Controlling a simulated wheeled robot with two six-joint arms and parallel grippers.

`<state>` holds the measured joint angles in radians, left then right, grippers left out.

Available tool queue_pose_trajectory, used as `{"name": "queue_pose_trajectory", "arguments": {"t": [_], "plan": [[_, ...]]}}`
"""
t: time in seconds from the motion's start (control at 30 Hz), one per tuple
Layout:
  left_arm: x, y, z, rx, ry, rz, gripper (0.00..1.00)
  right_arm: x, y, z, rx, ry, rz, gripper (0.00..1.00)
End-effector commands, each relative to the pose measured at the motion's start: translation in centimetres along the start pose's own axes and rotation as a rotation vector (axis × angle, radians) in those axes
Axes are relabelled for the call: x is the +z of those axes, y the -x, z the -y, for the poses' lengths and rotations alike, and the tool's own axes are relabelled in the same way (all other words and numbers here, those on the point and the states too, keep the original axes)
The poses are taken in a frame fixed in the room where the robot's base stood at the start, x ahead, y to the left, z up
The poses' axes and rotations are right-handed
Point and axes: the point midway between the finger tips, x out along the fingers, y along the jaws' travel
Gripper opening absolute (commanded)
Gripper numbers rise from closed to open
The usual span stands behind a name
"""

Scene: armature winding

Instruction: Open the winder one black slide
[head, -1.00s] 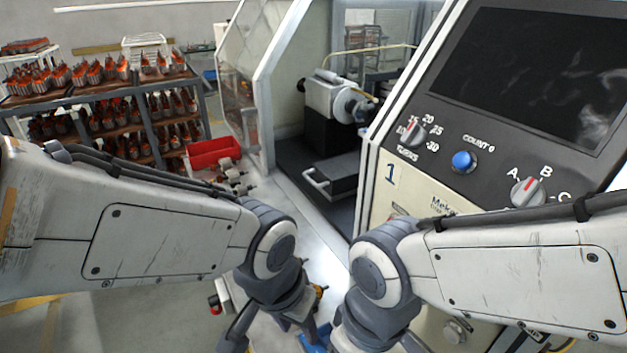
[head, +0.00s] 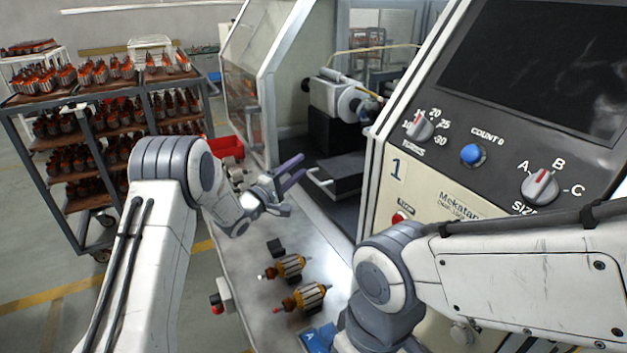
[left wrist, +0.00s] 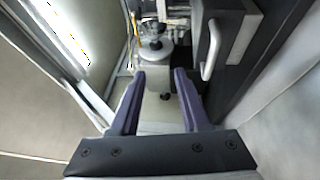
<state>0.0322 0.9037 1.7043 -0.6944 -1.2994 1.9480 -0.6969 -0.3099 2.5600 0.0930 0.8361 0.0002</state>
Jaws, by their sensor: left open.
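Winder one's black slide (head: 345,180) is a dark flat block inside the machine marked 1, with a light bar handle (head: 321,178) at its front left. In the left wrist view the handle (left wrist: 209,52) is a pale upright bar on the dark slide (left wrist: 228,40), up and right of my fingers. My left gripper (head: 295,172) is open and empty, its purple fingers just left of the handle and apart from it. The left wrist view shows its two fingers (left wrist: 160,82) spread with nothing between them. My right gripper is out of view; only the right arm shows.
The control panel (head: 480,165) stands close on the right. Two armatures (head: 290,266) and blue items (head: 320,338) lie on the bench (head: 235,275). A red bin (head: 226,147) is behind my left arm. A shelf rack (head: 110,130) with many armatures stands far left.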

Motion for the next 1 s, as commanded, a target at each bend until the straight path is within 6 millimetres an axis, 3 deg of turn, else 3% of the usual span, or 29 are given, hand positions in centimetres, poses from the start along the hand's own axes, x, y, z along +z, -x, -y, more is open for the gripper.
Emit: {"name": "queue_pose_trajectory", "arguments": {"t": [0.23, 0.57, 0.7, 1.0], "plan": [[-0.3, 0.5, 1.7, 0.02, 0.031, 0.011, 0.46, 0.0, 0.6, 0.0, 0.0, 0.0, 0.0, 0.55], [-0.5, 1.5, 8.3, 0.017, 0.03, 0.01, 0.46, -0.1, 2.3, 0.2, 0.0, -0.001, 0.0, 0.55], [-0.3, -1.8, 7.6, 0.023, 0.024, 0.014, 0.46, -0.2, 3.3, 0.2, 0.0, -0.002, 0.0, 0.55], [-0.4, -5.5, 7.7, 0.02, 0.025, 0.011, 0.46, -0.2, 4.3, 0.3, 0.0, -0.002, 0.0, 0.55]]}}
